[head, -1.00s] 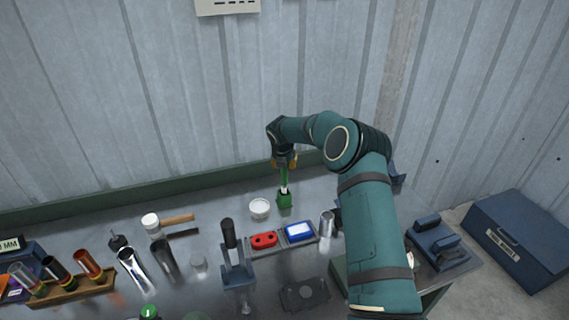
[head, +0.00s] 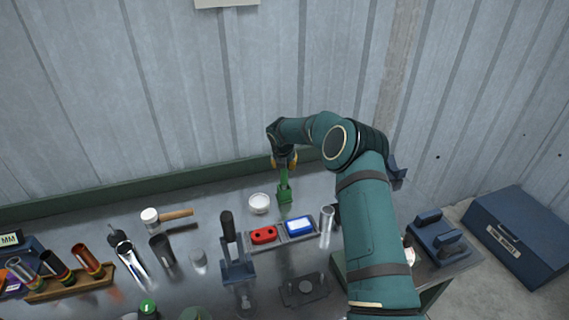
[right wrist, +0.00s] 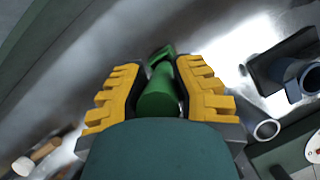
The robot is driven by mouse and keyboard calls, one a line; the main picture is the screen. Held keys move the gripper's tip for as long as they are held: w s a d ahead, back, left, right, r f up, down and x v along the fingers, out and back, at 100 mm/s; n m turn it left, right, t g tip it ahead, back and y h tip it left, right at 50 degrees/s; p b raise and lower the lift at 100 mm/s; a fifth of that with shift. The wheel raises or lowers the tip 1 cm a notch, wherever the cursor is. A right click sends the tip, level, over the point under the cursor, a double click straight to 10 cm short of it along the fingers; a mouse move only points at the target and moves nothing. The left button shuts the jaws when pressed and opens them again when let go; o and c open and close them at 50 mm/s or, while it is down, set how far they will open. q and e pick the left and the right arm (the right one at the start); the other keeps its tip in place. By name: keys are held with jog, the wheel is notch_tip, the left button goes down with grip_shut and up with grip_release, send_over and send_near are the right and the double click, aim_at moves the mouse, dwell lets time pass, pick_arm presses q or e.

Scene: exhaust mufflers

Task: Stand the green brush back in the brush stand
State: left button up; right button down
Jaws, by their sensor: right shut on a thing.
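My right gripper (head: 284,161) is shut on the green brush (head: 285,177) near the back of the bench. In the right wrist view the brush handle (right wrist: 158,92) sits between the yellow fingers (right wrist: 156,80). The brush is roughly upright, with its lower end at the small green brush stand (head: 284,195). Its bristles are hidden, apparently inside the stand. Part of the stand shows beyond the handle in the right wrist view (right wrist: 161,54). My left gripper is not in view.
A metal cylinder (head: 327,218) stands to the right. Bare bench surrounds the stand, with a wall behind.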

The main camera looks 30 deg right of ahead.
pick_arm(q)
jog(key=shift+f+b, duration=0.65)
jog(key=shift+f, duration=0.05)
pick_arm(e)
jog(key=shift+f, duration=1.35)
jog(key=c, duration=0.8)
grip_release()
